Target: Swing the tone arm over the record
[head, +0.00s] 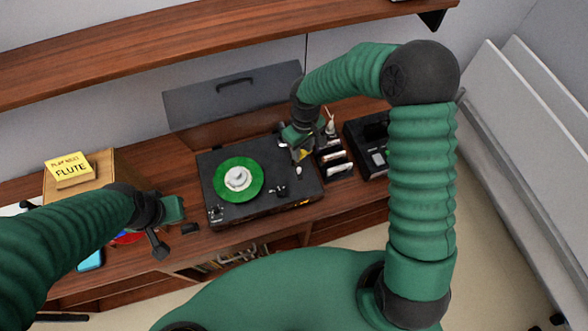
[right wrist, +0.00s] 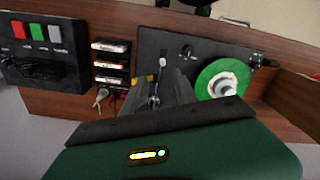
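The record player (head: 222,200) stands on the wooden sideboard with its dark lid (head: 235,97) raised. A green record (head: 224,187) with a pale centre lies on it, and also shows in the right wrist view (right wrist: 207,77). My right gripper (head: 303,152) is over the player's back right corner, partly hiding the tone arm. In the right wrist view, its fingers (right wrist: 158,82) are apart around the slim tone arm (right wrist: 162,63), which sits to the side of the record; contact cannot be told. My left gripper (head: 176,212) is left of the player, its fingers unclear.
A slotted rack (head: 336,160) and a dark device (head: 375,150) stand right of the player. A wooden box with a yellow "FLUTE" note (head: 70,170) is at the left. A wooden shelf (head: 200,45) runs above.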

